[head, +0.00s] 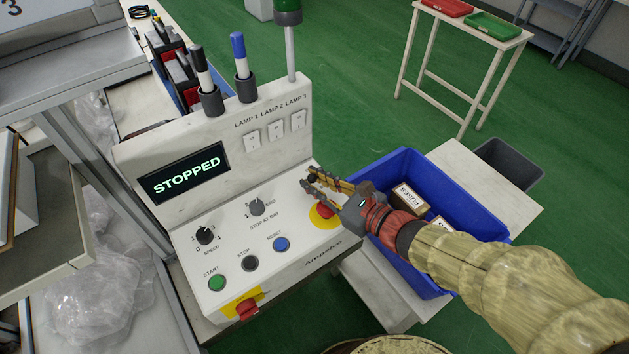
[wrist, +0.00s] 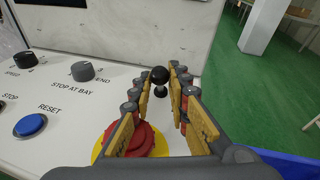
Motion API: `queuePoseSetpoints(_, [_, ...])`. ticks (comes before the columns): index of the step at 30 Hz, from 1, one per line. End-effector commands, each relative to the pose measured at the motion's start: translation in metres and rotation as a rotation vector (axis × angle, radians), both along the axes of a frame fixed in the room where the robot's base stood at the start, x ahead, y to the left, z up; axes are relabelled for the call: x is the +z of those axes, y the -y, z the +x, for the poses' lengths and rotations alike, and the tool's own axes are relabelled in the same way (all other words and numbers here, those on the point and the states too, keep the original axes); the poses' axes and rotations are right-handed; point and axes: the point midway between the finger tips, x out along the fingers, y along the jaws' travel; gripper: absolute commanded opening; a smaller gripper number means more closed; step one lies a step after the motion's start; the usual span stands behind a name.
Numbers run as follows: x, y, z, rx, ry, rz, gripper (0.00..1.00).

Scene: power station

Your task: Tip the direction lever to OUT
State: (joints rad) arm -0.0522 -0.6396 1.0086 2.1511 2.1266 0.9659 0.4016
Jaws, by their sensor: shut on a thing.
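The direction lever, a short stem with a black ball knob (wrist: 159,75), stands at the right of the console's sloped panel in the wrist view. My gripper (head: 309,180) reaches in from the right over the panel in the head view. In the wrist view my gripper (wrist: 167,80) has its two yellow-padded fingers on either side of the knob, shut on it. The lever's IN and OUT markings are not readable, and the fingers largely cover the lever in the head view.
A red stop button (wrist: 130,140) on a yellow disc lies right under my fingers. The console display (head: 186,173) reads STOPPED. A blue bin (head: 440,178) with fuse boxes stands right of the console, below my arm. Knobs and push buttons sit left of the lever.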

Motion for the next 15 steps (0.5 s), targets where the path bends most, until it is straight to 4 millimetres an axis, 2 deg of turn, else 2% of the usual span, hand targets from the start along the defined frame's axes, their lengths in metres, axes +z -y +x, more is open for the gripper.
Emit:
queuePoseSetpoints(6, [-0.0008, 0.0003, -0.0002, -0.001, -0.003, 0.000, 0.00])
queuePoseSetpoints(7, [-0.0008, 0.0003, -0.0002, -0.001, -0.003, 0.000, 0.18])
queuePoseSetpoints(13, [-0.0008, 0.0001, -0.0003, -0.001, -0.003, 0.000, 0.29])
queuePoseSetpoints(15, [-0.0007, 0.0001, -0.0002, 0.000, -0.001, 0.000, 0.29])
